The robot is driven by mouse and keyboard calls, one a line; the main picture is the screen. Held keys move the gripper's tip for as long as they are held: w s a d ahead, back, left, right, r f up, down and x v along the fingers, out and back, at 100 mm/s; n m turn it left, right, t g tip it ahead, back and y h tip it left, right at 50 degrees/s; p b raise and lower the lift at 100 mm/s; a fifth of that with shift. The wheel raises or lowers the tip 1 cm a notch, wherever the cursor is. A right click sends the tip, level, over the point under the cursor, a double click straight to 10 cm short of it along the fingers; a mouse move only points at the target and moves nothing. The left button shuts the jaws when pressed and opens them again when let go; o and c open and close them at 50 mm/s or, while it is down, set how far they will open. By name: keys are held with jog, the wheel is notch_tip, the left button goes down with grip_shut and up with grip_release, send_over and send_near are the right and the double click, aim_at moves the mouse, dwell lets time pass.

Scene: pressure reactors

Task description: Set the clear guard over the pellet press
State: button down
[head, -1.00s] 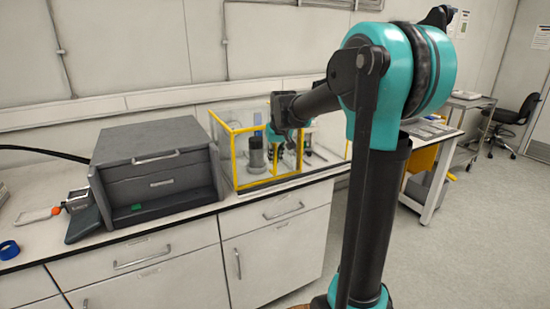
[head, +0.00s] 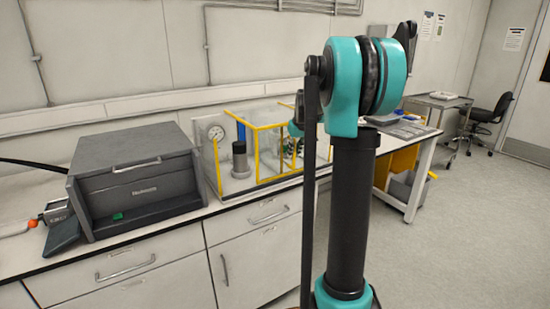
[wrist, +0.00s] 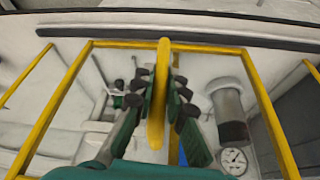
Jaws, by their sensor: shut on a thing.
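The clear guard (head: 256,152) is a see-through box edged with yellow bars, standing on the bench. Its yellow bars (wrist: 65,95) also spread across the wrist view. The pellet press is a dark grey cylinder (head: 240,162) with a blue column (head: 241,131) and a round gauge (head: 216,133) beside it. In the wrist view the cylinder (wrist: 230,118) is right of my fingers, seen inside the yellow outline. My gripper (wrist: 160,80) is shut on the guard's middle yellow bar. In the head view my arm hides most of the gripper. Whether the guard encloses the press is unclear.
The wall (head: 120,60) is behind the bench. A trolley (head: 437,105) and a chair (head: 508,122) are at the far right. The floor at right is clear.

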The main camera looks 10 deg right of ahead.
jog(key=w+d, duration=0.4)
jog(key=d, duration=0.7)
jog(key=shift+w+d, duration=0.2)
jog(key=shift+d, duration=0.15)
jog(key=c, duration=1.6)
grip_release()
jog(key=shift+d, duration=0.15)
jog(key=shift+c, duration=0.2)
jog(key=shift+o, duration=0.5)
jog(key=v, duration=1.2)
